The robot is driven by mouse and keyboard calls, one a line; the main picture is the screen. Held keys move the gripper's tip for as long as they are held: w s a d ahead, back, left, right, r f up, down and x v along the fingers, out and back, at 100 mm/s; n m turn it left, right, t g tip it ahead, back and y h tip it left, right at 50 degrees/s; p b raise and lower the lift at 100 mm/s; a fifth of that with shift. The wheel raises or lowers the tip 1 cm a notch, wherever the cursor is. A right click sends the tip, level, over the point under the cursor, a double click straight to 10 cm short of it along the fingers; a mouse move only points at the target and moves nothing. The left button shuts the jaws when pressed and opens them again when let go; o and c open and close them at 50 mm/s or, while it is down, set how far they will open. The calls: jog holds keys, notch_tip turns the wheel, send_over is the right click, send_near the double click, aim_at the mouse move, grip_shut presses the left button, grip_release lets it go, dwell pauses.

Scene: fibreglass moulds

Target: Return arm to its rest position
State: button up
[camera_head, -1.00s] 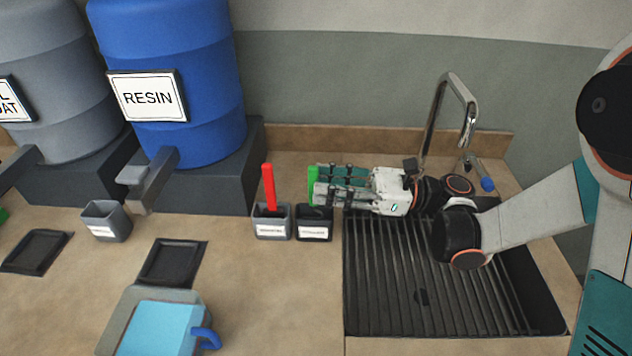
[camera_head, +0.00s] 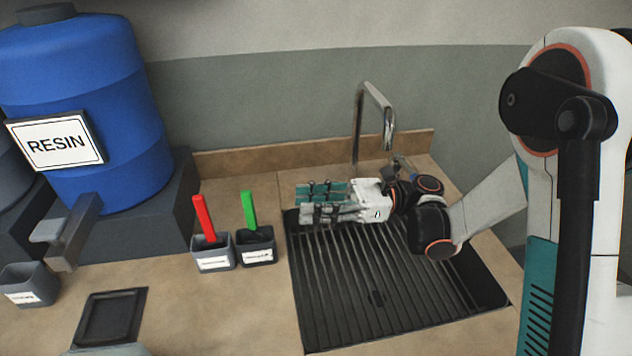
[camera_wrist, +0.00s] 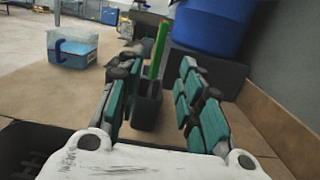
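My gripper (camera_head: 300,204) is over the left back part of the slatted sink, its fingers pointing left toward the cups. In the wrist view my gripper (camera_wrist: 155,85) has its teal-padded fingers spread apart with nothing held between them. The green-handled tool (camera_head: 249,210) stands in its dark cup (camera_head: 256,248), just left of my fingers and apart from them. It also shows beyond the fingers in the wrist view (camera_wrist: 158,52). My arm reaches in from the right.
The slatted sink (camera_head: 385,318) has a tall faucet (camera_head: 358,125) behind it. A red-handled tool (camera_head: 203,216) stands in a grey cup (camera_head: 213,258). A blue resin drum (camera_head: 85,100) stands at left. A dark tray (camera_head: 112,318) lies on the counter (camera_head: 215,320).

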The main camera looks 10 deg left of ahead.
jog(key=s+d+n+t+h, duration=0.4)
jog(key=d+h, duration=0.2)
jog(key=d, duration=0.2)
jog(key=s+d+n+t+h, duration=0.4)
jog(key=d+n+h, duration=0.1)
jog(key=d, duration=0.4)
jog(key=s+d+n+t+h, duration=0.4)
jog(key=d+h, duration=0.3)
jog(key=d, duration=0.2)
jog(key=shift+d+n+t, duration=0.25)
jog(key=shift+n+t, duration=0.25)
jog(key=shift+n, duration=0.2)
jog(key=shift+s, duration=0.1)
